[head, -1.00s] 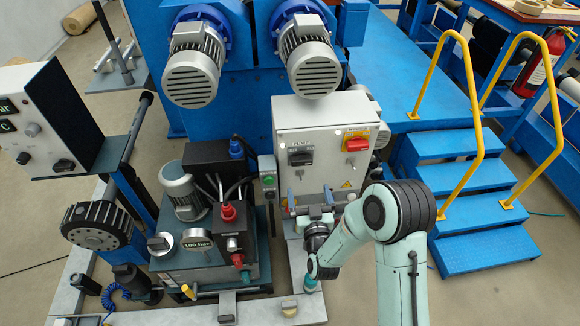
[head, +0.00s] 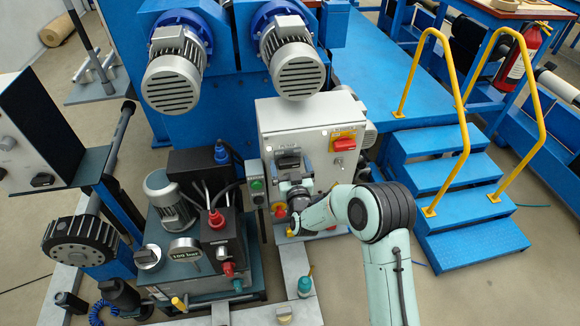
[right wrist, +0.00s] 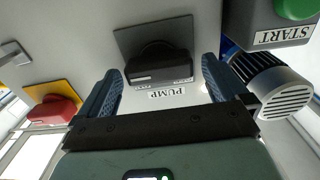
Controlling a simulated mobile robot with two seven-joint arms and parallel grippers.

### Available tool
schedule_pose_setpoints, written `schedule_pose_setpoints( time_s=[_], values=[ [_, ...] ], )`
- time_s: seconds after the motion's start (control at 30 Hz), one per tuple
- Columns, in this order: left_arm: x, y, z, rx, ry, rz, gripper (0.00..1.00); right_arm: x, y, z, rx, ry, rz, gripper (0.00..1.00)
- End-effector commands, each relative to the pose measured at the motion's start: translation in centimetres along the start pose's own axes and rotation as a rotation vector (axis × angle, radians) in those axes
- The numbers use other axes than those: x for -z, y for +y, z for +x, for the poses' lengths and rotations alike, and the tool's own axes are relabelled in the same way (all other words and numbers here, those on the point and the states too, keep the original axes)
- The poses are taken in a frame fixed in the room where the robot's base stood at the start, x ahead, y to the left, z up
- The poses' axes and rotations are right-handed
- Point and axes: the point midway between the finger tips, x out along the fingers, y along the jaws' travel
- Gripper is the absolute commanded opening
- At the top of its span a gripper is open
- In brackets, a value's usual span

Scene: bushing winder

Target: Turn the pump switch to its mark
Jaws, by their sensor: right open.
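The pump switch (head: 289,160) is a black knob on a dark grey plate on the front of the light grey cabinet (head: 274,118). In the right wrist view the switch (right wrist: 160,68) shows close up, with a PUMP label (right wrist: 167,92) beside it; the view is upside down. My right gripper (head: 294,170) is at the cabinet front, facing the switch. Its blue fingers are open, one on each side of the knob, with gaps showing between fingers and knob. The mark for the switch cannot be made out. My left gripper is in neither view.
A red switch on a yellow plate (head: 346,141) sits beside the pump switch. A button box with a green START button (head: 257,185) stands close to the cabinet's left edge. The hydraulic unit (head: 190,265) is lower left. Blue steps with yellow rails (head: 440,165) stand to the right.

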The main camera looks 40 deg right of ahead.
Motion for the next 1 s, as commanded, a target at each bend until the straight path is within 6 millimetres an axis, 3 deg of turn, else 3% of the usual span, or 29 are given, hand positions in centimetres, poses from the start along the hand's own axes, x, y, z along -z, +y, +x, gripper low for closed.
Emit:
schedule_pose_setpoints(
  time_s=[0.07,0.2,0.23,0.67,1.0],
  values=[
    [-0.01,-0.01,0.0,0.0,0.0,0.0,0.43,0.0,0.01,-0.02,0.0,0.0,0.0,0.97],
    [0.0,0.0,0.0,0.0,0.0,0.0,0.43,0.01,0.02,-0.02,0.0,0.0,0.0,0.51],
    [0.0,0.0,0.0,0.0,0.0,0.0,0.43,0.01,0.02,-0.02,0.0,0.001,0.0,0.44],
    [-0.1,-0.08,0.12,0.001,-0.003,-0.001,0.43,0.08,0.0,0.02,-0.001,0.003,-0.05,0.44],
    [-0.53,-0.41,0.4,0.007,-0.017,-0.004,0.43,0.13,-0.27,0.04,0.001,0.006,-0.29,0.44]
  ],
)
